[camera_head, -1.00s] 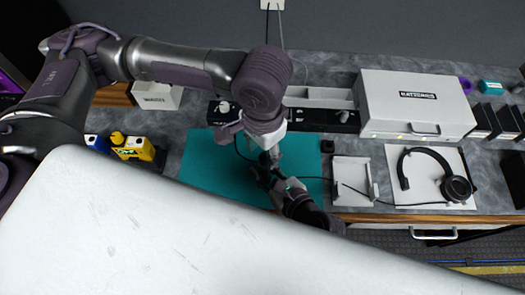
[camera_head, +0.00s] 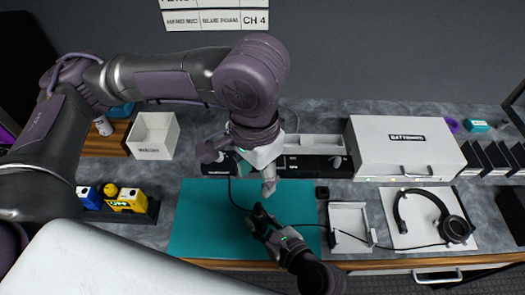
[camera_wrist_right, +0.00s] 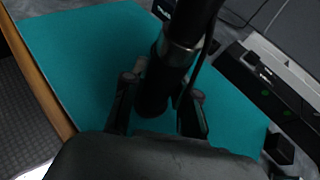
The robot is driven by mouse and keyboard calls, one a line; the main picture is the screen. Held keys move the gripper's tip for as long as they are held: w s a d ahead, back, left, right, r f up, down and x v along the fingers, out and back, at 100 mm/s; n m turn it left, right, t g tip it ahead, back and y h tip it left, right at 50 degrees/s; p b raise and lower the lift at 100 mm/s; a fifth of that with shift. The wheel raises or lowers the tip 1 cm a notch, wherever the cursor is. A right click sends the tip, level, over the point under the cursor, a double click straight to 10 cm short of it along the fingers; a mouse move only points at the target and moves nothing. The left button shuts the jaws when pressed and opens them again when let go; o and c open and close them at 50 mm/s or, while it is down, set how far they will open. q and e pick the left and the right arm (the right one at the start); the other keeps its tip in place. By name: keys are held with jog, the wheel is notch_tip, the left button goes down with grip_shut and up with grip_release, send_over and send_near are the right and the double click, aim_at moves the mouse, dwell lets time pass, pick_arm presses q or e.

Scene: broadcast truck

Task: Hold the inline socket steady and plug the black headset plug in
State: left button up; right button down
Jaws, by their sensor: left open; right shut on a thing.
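My right gripper (camera_head: 262,213) is over the teal mat and shut on a black cylindrical connector, which shows in the right wrist view (camera_wrist_right: 152,100) between the two fingers. A silver band and a further black length lie beyond it. I cannot tell from here whether this is the plug, the inline socket or both joined. Thin black cables run to this gripper from the left and from the headset (camera_head: 455,228) at the right. My left gripper (camera_head: 268,188) is open, just above and apart from the right one. Its fingertips are small and partly merged in view.
The teal mat (camera_head: 200,225) is mostly clear. A shallow white tray (camera_head: 350,215) stands to its right, and a large white case (camera_head: 405,150) behind. A dark panel (camera_head: 315,165) lines the mat's back. Yellow and blue items (camera_head: 125,200) stand at the left.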

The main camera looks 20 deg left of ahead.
jog(key=c, duration=0.8)
grip_release()
